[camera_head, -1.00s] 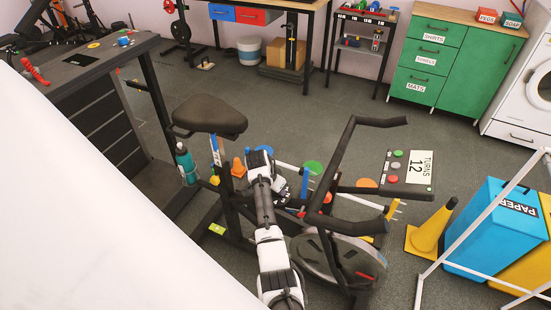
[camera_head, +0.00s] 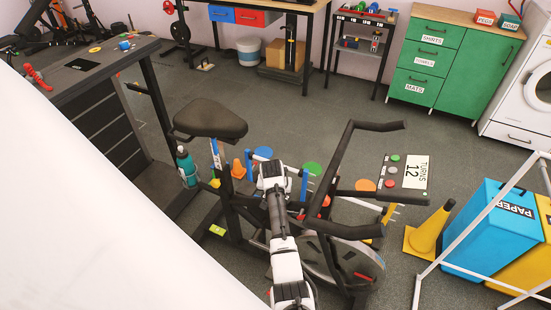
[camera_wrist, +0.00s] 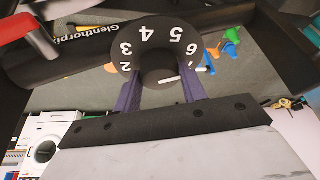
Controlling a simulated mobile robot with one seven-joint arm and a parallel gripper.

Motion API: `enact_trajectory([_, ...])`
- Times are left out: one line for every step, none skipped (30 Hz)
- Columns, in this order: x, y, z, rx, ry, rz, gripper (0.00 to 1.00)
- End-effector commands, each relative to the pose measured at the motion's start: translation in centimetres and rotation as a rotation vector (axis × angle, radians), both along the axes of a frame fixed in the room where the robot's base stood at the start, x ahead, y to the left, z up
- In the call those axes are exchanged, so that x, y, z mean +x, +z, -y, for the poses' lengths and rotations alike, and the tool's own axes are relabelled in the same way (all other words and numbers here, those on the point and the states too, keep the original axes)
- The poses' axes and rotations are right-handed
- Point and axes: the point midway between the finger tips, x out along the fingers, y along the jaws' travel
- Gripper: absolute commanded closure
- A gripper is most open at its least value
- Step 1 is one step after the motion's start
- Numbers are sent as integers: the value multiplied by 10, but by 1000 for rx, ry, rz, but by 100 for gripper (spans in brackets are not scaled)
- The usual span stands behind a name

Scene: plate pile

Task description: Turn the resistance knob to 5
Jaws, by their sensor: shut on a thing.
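The resistance knob (camera_wrist: 158,66) is a dark round knob in the wrist view, set on a black dial (camera_wrist: 150,32) with white numbers from 2 to 7 showing. A white line on the knob lies low and runs rightward, its right end near the 7. My gripper (camera_wrist: 160,90) has its two purple-grey fingers closed on the knob, one on each side. In the head view the knob and fingertips are hidden by my arm, over the frame of the exercise bike (camera_head: 210,118).
The black handlebar (camera_head: 348,160) and a display reading TURNS 12 (camera_head: 408,175) stand to the right of my arm. The bike's seat is at its upper left. A yellow cone (camera_head: 430,230) and a blue PAPER bin (camera_head: 495,235) are farther right. Open floor lies behind the bike.

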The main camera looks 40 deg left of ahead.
Motion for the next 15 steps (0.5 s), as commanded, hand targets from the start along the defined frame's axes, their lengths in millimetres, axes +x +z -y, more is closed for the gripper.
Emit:
enact_trajectory([1,1,1,1,43,0,81])
enact_trajectory([1,1,2,0,70,0,81])
enact_trajectory([1,1,2,1,108,1,81])
enact_trajectory([2,1,2,1,138,1,81])
enact_trajectory([2,1,2,2,166,0,81])
enact_trajectory([2,1,2,1,204,0,81])
enact_trajectory([2,1,2,2,232,0,81])
enact_trajectory([2,0,2,2,260,0,81])
enact_trajectory([3,0,2,1,298,0,81])
enact_trajectory([3,0,2,2,326,0,81])
enact_trajectory([3,0,2,1,355,0,81])
enact_trajectory([3,0,2,2,393,2,81])
enact_trajectory([3,0,3,1,420,2,81])
enact_trajectory([4,0,3,2,447,1,81])
enact_trajectory([4,0,3,1,482,1,81])
